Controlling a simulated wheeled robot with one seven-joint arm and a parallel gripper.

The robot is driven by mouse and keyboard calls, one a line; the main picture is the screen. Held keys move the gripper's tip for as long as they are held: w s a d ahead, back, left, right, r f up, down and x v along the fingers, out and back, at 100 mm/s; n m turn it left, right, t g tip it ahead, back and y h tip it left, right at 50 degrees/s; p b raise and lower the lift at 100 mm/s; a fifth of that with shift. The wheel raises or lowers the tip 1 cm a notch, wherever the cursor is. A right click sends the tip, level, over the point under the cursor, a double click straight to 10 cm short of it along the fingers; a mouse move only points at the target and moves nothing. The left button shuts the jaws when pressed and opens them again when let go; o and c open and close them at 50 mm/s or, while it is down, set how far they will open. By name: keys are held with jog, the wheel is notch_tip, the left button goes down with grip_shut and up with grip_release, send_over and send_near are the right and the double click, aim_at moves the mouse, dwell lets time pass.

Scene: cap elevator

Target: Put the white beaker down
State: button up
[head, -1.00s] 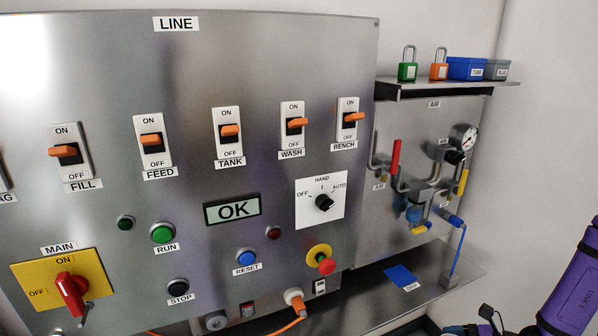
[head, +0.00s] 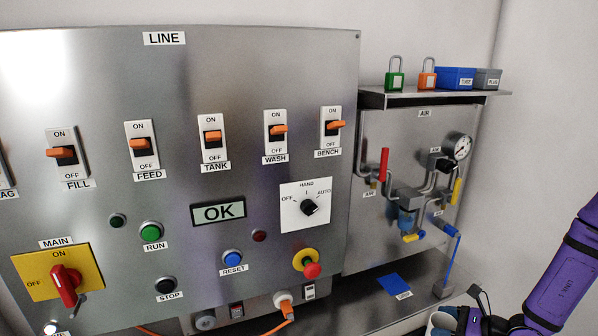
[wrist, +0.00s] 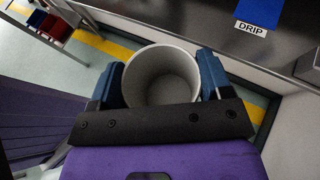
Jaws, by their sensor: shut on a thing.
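The white beaker (wrist: 161,75) is between the blue fingers of my gripper (wrist: 161,80) in the wrist view, with its open mouth facing the camera and its inside looking empty. My gripper is shut on it. In the head view the beaker (head: 440,322) shows only partly at the bottom edge, beside my dark gripper (head: 462,322). It is in front of the steel shelf under the air panel. In the wrist view floor shows around it, so it appears held clear of the shelf. Its base is hidden.
A blue mat (head: 393,284) labelled DRIP (wrist: 251,29) lies on the steel shelf (head: 350,300). The LINE panel (head: 100,200) with an orange cable (head: 275,329) is on the left.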

jog(key=w+a+r+m+t+h, duration=0.1)
jog(key=w+a+r+m+h, duration=0.1)
jog(key=w, duration=0.6)
jog(key=w+a+r+m+t+h, duration=0.2)
jog(key=w+a+r, duration=0.3)
jog(key=w, duration=0.3)
jog(key=shift+r+m+t, duration=0.3)
jog(key=shift+r+m, duration=0.1)
jog(key=shift+r, duration=0.15)
jog(key=shift+a, duration=0.15)
notch_tip(320, 180, up, 14)
jog(key=w+m+t+h, duration=0.1)
jog(key=w+m+h, duration=0.1)
jog(key=shift+w+f+h, duration=0.15)
jog(key=shift+w+h, duration=0.25)
